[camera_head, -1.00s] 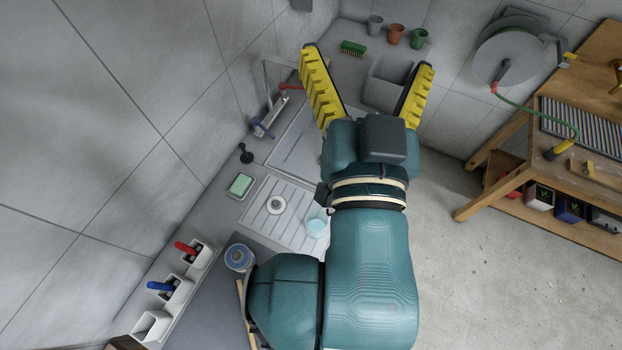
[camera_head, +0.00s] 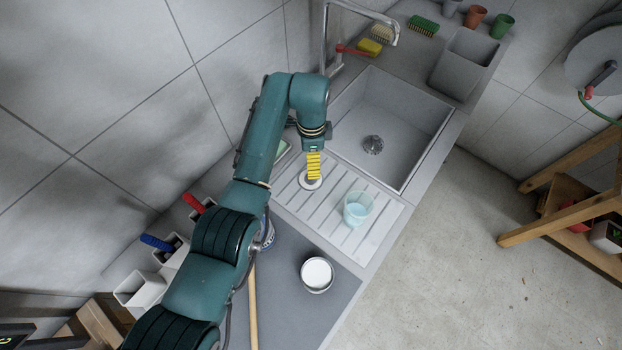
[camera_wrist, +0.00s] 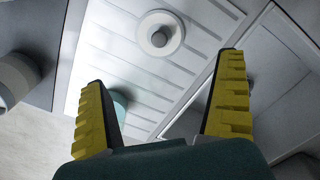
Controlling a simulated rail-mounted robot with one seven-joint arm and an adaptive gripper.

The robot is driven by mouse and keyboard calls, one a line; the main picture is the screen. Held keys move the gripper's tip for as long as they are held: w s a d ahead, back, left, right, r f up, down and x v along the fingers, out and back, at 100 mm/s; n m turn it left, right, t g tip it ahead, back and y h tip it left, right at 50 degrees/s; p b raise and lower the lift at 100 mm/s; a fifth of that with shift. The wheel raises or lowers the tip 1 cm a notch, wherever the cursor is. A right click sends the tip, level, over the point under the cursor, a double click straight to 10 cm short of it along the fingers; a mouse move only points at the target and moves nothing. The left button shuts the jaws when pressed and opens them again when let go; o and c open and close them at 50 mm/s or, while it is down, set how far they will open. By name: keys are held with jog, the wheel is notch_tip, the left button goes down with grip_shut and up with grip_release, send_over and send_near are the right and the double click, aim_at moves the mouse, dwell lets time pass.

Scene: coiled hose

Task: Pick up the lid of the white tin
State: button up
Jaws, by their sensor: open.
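The lid (camera_head: 311,182), a round pale disc with a raised knob, lies on the ribbed drainboard beside the sink. In the wrist view the lid (camera_wrist: 150,46) lies flat with its grey knob up, beyond and between my fingertips. My gripper (camera_head: 314,176) points down above the lid, its yellow fingers covering part of it in the head view. In the wrist view my gripper (camera_wrist: 164,68) is open and empty, with its fingers wide apart. The white tin (camera_head: 317,274) stands on the grey counter with a white round top face.
A translucent blue cup (camera_head: 357,208) stands on the drainboard (camera_head: 382,228) close to the lid; my left finger partly hides it in the wrist view. The sink basin (camera_head: 400,120) is empty. A tap (camera_head: 324,40) rises behind it. White holders (camera_head: 140,287) line the wall.

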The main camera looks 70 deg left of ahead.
notch_tip(320, 180, down, 12)
jog(key=shift+f+b, duration=0.15)
jog(key=shift+b, duration=0.65)
grip_shut()
